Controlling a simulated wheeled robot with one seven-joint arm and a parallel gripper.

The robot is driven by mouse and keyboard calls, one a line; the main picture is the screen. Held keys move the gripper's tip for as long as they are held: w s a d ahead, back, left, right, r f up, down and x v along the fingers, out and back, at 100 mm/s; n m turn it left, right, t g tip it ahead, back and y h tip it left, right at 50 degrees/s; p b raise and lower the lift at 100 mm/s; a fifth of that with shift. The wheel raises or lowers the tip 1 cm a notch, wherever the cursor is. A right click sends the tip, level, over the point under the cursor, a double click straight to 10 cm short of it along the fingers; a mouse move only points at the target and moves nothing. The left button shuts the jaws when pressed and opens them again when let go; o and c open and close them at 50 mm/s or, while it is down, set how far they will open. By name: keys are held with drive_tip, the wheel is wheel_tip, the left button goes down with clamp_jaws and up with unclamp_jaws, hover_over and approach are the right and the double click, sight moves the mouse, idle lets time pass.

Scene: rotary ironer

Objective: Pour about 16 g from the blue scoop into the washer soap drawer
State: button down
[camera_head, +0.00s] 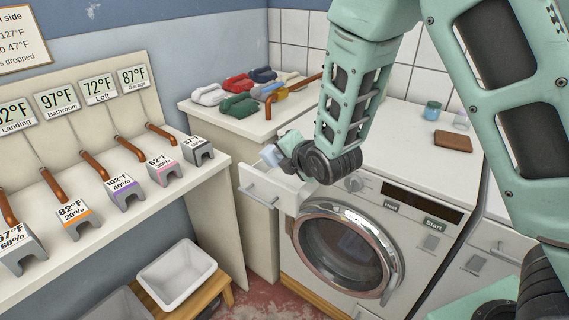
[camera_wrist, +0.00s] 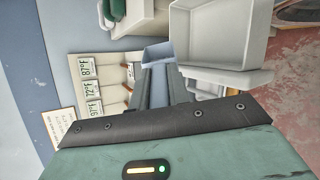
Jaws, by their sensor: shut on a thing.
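The blue scoop (camera_head: 271,155) is held in my gripper (camera_head: 287,150), just above the open soap drawer (camera_head: 262,189) in the head view. In the wrist view the scoop (camera_wrist: 157,53) shows at the tips of my gripper's fingers (camera_wrist: 158,75), beside the white drawer (camera_wrist: 215,83). My gripper is shut on the scoop. The drawer sticks out from the upper left of the washer (camera_head: 425,215).
A shelf of hooked holders with temperature displays (camera_head: 98,88) stands at left. A white tub (camera_head: 176,273) sits on a low wooden stand. A brown block (camera_head: 453,141) and two cups lie on the washer-side worktop.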

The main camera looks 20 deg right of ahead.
drive_tip(key=shift+w+d+r+m+y, duration=0.1)
drive_tip(key=shift+d+r+m+y, duration=0.1)
drive_tip(key=shift+d+m+y, duration=0.1)
idle(0.9)
drive_tip(key=shift+w+d+r+m+g+y+p, duration=0.15)
drive_tip(key=shift+w+d+m+y+p, duration=0.1)
drive_tip(key=shift+d+p, duration=0.3)
drive_tip(key=shift+w+d+r+m+g+y+p, duration=0.15)
drive_tip(key=shift+d+m+y+p, duration=0.15)
drive_tip(key=shift+p, duration=0.3)
idle(1.3)
drive_tip(key=shift+w+d+m+g+y, duration=0.15)
drive_tip(key=shift+d+m+y, duration=0.3)
drive_tip(key=shift+d, duration=0.05)
drive_tip(key=shift+w+d+m+g+y, duration=0.15)
drive_tip(key=shift+d+m+y, duration=0.25)
drive_tip(key=shift+d, duration=0.05)
idle(3.3)
